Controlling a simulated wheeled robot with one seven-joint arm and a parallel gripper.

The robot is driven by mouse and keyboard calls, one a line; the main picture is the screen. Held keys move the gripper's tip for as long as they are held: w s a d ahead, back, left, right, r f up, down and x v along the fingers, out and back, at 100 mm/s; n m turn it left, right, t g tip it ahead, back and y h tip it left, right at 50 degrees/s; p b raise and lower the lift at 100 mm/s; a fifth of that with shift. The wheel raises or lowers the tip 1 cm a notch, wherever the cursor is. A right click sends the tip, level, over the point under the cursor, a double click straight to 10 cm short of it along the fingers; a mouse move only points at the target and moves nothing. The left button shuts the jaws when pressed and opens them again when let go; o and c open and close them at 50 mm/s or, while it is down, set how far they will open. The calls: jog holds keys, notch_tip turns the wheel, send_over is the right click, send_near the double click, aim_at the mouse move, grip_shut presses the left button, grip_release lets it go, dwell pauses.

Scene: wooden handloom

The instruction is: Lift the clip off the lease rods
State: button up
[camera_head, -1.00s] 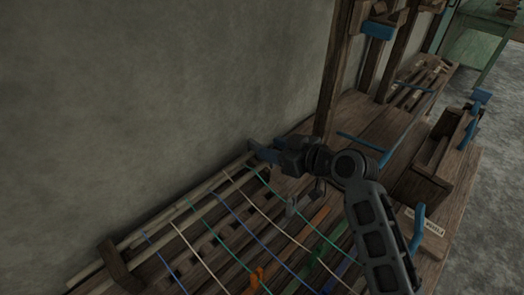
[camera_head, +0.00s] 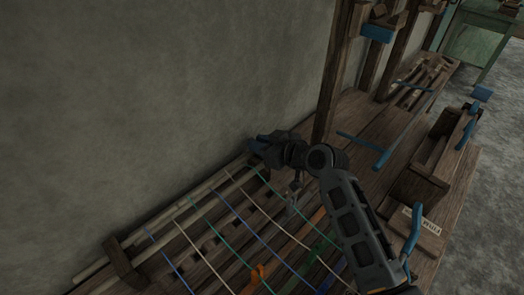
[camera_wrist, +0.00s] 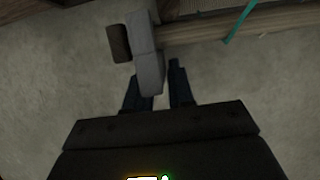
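In the wrist view, a grey bar-like clip (camera_wrist: 148,60) with a dark brown block (camera_wrist: 118,43) beside it stands at the end of the lease rods (camera_wrist: 198,27). My gripper (camera_wrist: 157,88) has its two dark blue fingers apart. The clip's near end overlaps the left finger and reaches toward the gap; I cannot tell whether they touch. In the head view, my gripper (camera_head: 258,144) is at the far end of the pale lease rods (camera_head: 192,201), close to the wall. The clip is hidden behind it there.
Coloured warp threads (camera_head: 240,220) cross the rods and the slatted loom. A wooden upright (camera_head: 331,75) rises just right of my gripper. The wall (camera_head: 150,90) is close behind. A wooden box (camera_head: 425,165) and blue handles (camera_head: 365,150) lie to the right.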

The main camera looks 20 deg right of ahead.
grip_shut()
jog(key=shift+r, duration=0.1)
